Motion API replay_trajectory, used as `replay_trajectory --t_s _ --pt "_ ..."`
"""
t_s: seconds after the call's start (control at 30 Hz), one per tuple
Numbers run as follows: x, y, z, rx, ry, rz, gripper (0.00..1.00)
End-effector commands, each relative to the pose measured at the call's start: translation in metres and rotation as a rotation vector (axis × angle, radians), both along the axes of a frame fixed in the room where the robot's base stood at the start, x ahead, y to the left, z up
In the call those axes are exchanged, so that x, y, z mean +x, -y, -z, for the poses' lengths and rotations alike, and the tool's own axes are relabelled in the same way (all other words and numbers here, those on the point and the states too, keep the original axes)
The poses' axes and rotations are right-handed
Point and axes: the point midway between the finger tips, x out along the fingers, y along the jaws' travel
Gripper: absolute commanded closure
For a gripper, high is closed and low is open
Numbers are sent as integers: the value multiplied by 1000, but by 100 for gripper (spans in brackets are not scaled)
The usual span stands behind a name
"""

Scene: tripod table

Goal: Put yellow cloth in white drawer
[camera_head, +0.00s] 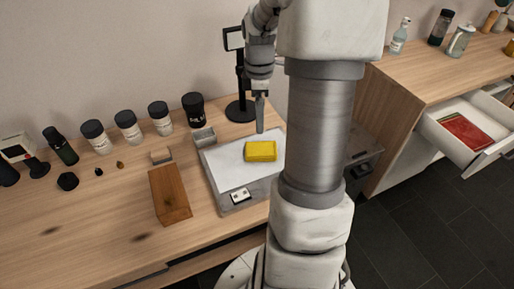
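The yellow cloth (261,151) is a small folded block lying on the white top of a grey tray-like device (227,178) on the wooden table. My gripper (260,125) points down just above and behind the cloth, apart from it as far as I can see. Its fingers show as one narrow grey shape, so their opening is unclear. The white drawer (443,137) is pulled open from the wooden cabinet at the right. A red flat item (465,131) lies inside it. My arm hides part of the table between the cloth and the drawer.
A wooden block (169,194) lies left of the device. Several dark-lidded jars (128,125) line the wall side. A black stand (240,108) rises behind the device. The cabinet top (420,75) holds bottles and a glass jar (461,40). Dark floor (420,225) is open at the lower right.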

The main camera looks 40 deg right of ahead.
Motion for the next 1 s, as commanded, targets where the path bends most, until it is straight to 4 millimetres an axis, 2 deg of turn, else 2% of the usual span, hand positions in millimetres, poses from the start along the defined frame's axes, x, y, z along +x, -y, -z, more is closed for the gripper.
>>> replay_trajectory --t_s 0.03,0.1,0.3,0.63,0.9,1.0 --pt "-1 -1 15 4 -3 1 0" --pt "-1 -1 31 4 -3 0 0" --pt "0 0 67 2 -1 1 0" --pt "-1 2 88 1 -2 1 0" --pt "-2 7 128 2 -3 0 0" --pt "-1 7 133 0 0 1 0"
